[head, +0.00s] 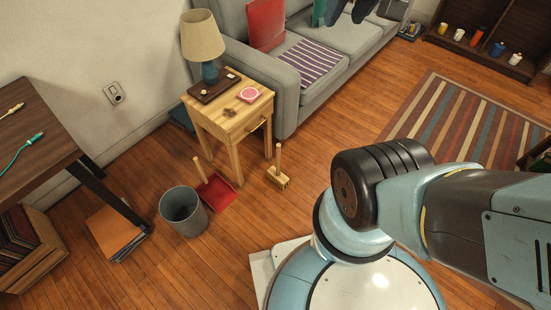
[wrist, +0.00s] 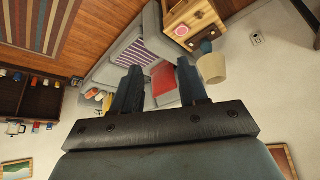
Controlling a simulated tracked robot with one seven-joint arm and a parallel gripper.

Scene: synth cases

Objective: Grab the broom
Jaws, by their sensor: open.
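The broom (head: 279,178) is a small hand brush with a pale wooden handle and yellowish bristles. It stands on the wooden floor in the head view, handle up, just in front of the wooden side table. My gripper (wrist: 158,84) shows in the wrist view with its two dark fingers apart and nothing held between them. Behind the fingers are the distant sofa and red cushion. I cannot make out the broom in the wrist view.
A red dustpan (head: 216,191) with a wooden handle lies left of the broom, beside a grey bin (head: 183,211). The side table (head: 233,123) with a lamp stands close behind. A grey sofa (head: 322,62) is farther back. Floor right of the broom is clear up to my arm.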

